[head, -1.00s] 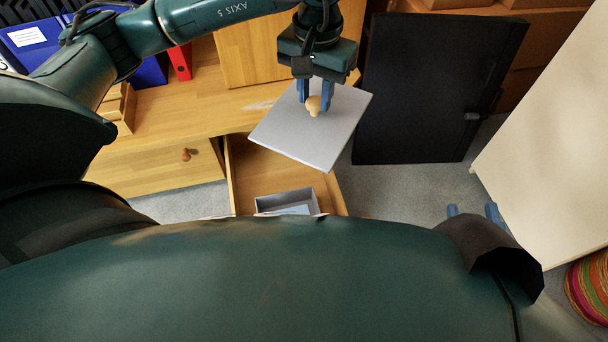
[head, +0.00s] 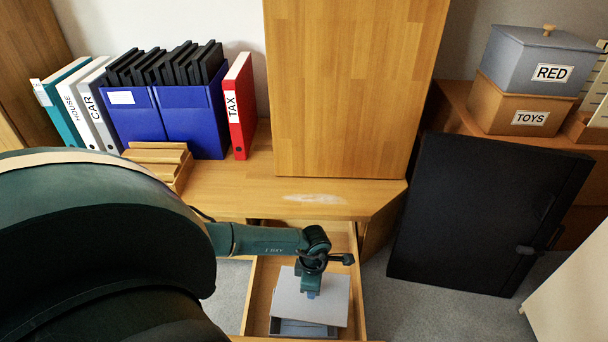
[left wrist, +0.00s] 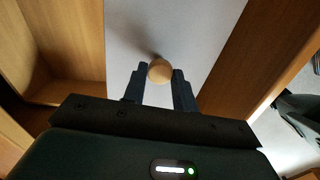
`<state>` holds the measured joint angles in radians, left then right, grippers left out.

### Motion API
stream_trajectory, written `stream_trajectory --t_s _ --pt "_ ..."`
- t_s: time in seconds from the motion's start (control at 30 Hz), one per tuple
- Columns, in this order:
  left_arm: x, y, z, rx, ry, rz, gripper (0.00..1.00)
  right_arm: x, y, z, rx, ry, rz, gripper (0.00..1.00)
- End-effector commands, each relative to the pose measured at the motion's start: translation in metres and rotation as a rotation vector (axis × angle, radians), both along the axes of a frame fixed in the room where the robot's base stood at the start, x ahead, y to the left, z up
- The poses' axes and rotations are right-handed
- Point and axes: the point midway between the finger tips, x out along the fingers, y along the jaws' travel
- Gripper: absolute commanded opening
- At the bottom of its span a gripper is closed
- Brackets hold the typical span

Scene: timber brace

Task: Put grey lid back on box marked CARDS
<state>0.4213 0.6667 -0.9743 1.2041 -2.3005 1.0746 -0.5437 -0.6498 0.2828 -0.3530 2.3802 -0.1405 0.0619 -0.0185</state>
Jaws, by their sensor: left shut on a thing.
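My left gripper (head: 311,293) reaches down into an open wooden drawer. It is shut on the round wooden knob (left wrist: 159,71) of the grey lid (head: 288,302), which also fills the middle of the left wrist view (left wrist: 200,30). The lid lies over a grey box (head: 300,330) in the drawer, covering most of it. The box's near part shows below the lid's near edge. I cannot tell whether the lid touches the box. No CARDS label is visible on this box. My right gripper is out of view.
The drawer (head: 262,285) has wooden walls close around the lid. The desk top (head: 240,195) overhangs behind it. A black panel (head: 480,215) stands at right. Binders (head: 240,105) stand at back left.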

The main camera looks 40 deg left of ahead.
Motion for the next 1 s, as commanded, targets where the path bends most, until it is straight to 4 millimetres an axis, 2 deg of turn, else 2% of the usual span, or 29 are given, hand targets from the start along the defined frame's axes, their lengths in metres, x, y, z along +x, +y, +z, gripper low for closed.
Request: stream_trajectory --t_s 0.03,0.1,0.2,0.57,0.8,1.0 --pt "-0.008 0.006 -0.010 0.000 0.002 0.049 0.00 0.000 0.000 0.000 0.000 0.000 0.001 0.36" --pt "-0.015 0.010 -0.018 -0.001 0.000 0.095 0.00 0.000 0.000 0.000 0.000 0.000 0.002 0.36" --pt "-0.019 0.013 -0.023 -0.002 -0.003 0.127 0.00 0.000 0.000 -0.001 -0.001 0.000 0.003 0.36" --pt "-0.019 0.014 -0.023 -0.001 -0.002 0.128 0.00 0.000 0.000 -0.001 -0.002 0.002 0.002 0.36" --pt "-0.019 0.013 -0.042 -0.001 -0.002 0.128 0.00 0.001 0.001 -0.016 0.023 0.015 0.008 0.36" --pt "-0.019 0.014 -0.062 -0.001 -0.002 0.127 0.00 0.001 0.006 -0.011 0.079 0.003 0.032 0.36"
